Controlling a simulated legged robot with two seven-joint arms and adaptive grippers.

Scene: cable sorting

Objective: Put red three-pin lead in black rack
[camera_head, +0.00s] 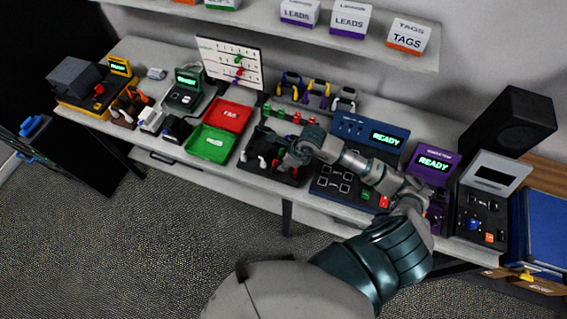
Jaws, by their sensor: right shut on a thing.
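My right gripper (286,163) reaches in from the lower right and is low over a black board-like stand (290,179) at the middle of the bench. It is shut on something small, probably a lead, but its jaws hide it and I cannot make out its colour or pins. A pale plug-like piece (262,162) is just left of the jaws. I cannot tell for certain which dark stand is the black rack. My left gripper is out of view.
A red tray (232,105) and a green tray (201,153) lie left of the gripper. A blue tester (352,128) and a purple tester (440,155) stand to its right. Coiled leads (317,90) hang behind. A shelf (270,22) overhangs the back.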

